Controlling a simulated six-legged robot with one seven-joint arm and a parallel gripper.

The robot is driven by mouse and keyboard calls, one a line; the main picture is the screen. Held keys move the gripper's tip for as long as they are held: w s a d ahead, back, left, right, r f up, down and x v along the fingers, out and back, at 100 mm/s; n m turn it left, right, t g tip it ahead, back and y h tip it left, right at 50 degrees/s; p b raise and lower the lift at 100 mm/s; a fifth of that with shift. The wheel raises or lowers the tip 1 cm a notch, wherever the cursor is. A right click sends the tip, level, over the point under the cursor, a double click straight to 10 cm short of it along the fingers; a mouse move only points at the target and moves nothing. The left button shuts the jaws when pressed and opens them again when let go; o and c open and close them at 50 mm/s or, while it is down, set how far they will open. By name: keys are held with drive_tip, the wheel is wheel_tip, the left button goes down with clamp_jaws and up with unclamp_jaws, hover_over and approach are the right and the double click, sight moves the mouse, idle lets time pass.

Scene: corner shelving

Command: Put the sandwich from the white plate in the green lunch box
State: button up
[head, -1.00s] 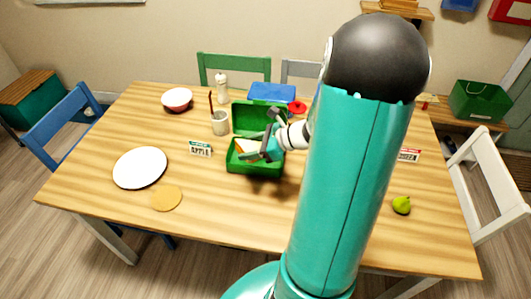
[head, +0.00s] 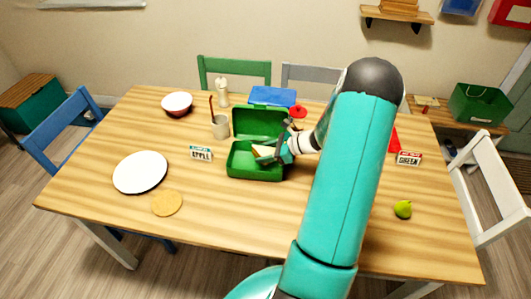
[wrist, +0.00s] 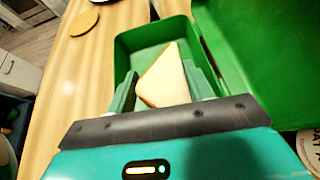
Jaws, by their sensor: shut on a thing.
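The green lunch box (head: 240,170) stands open near the middle of the table, its lid raised at the back. It also shows in the wrist view (wrist: 150,42). My gripper (head: 266,156) is at the right part of the box. It is shut on the sandwich (wrist: 163,78), a pale triangle with a brown crust, held between the two green fingers. The sandwich also shows in the head view (head: 262,150), over or within the box's open tray. I cannot tell whether it touches the floor of the box. The white plate (head: 140,172) at the left is empty.
A round tan mat (head: 167,202) lies near the plate. A grey cup (head: 220,127) and an APPLE card (head: 201,154) stand left of the box. A blue box (head: 272,96) and a red item (head: 298,111) are behind it. A green pear (head: 403,209) lies at the right.

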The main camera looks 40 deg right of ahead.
drive_tip(key=shift+f, duration=0.75)
drive_tip(key=o, duration=0.6)
drive_tip(key=shift+r, duration=0.15)
